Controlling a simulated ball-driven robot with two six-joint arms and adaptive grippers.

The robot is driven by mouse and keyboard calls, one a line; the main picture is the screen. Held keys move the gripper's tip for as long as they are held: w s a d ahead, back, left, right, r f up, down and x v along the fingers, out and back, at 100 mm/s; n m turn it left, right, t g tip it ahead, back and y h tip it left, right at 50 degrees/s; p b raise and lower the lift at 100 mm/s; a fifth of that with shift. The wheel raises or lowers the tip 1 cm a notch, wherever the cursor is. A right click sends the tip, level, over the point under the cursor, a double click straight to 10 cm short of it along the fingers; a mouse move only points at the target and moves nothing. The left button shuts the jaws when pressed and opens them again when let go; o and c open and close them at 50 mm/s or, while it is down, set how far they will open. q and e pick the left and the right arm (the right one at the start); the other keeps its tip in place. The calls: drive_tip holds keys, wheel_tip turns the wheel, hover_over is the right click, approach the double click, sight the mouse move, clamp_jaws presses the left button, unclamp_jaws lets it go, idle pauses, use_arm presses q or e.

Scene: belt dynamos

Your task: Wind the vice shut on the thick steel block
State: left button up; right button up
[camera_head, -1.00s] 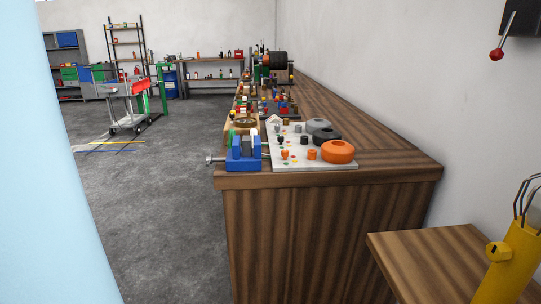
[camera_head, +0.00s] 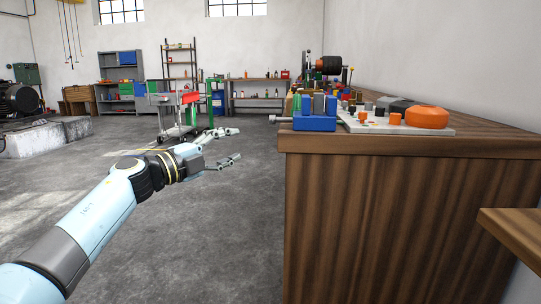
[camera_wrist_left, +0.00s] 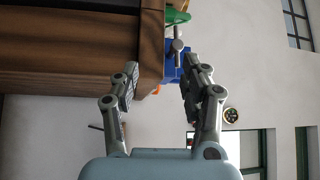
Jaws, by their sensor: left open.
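The blue vice (camera_head: 314,123) stands at the near left corner of the wooden bench. Its metal screw and handle (camera_head: 281,119) stick out to the left past the bench edge. A grey block (camera_head: 319,104) shows between its blue jaws; I cannot tell whether both jaws touch it. My left gripper (camera_head: 237,145) is open and empty, left of the handle and lower than it, over the floor. In the left wrist view the handle (camera_wrist_left: 178,45) and part of the blue vice (camera_wrist_left: 171,68) show beyond the open fingers (camera_wrist_left: 160,78). My right gripper is out of view.
A pale board (camera_head: 445,131) with an orange round part (camera_head: 426,117) and dark parts lies right of the vice on the bench (camera_head: 400,145). More tools stand behind. A lower wooden surface (camera_head: 515,228) is at the right.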

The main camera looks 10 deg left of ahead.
sight(281, 120)
use_arm(q)
drive_tip(key=w+d+r+m+g+b, duration=0.1)
drive_tip(key=w+d+r+m+b, duration=0.2)
drive_tip(key=w+d, duration=0.5)
drive_tip(key=shift+w+r+h+b, duration=0.15)
drive_tip(key=shift+r+h+b, duration=0.15)
drive_tip(key=shift+r+b, duration=0.65)
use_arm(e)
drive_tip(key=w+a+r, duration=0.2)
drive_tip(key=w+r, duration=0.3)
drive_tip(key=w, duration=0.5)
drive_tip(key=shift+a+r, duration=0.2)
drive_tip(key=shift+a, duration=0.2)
use_arm(q)
drive_tip(key=shift+f, duration=0.15)
drive_tip(key=shift+c, duration=0.4)
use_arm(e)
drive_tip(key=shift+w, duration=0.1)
use_arm(q)
clamp_jaws()
